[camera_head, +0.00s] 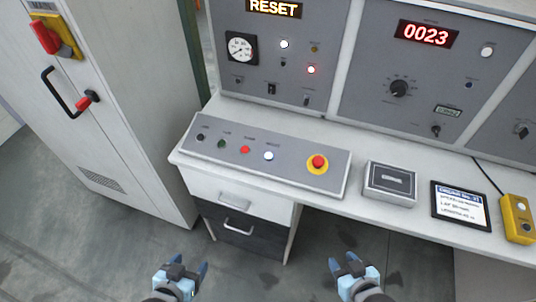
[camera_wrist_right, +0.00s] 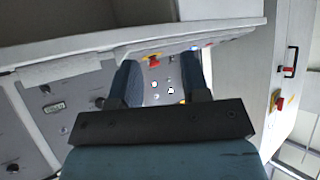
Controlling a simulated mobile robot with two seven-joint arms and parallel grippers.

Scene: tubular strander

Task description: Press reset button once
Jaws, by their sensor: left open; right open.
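The sloped grey control panel (camera_head: 262,158) on the desk carries a row of small buttons: two dark ones, a red button (camera_head: 245,150) and a lit white-blue button (camera_head: 268,156). Their labels are too small to read surely, so I cannot tell which is reset. A red mushroom button (camera_head: 319,161) on a yellow ring sits at the panel's right end. My left gripper (camera_head: 188,268) and right gripper (camera_head: 342,266) are open and empty, low in front of the desk and apart from the panel. The right gripper's fingers (camera_wrist_right: 160,78) also show in the right wrist view.
A display (camera_head: 275,8) above reads RESET; another (camera_head: 426,34) reads 0023. A grey box (camera_head: 390,184), a tablet (camera_head: 460,206) and a yellow button box (camera_head: 517,219) lie on the desk's right. Drawers (camera_head: 240,222) hang below the desk. A tall cabinet (camera_head: 120,110) stands left.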

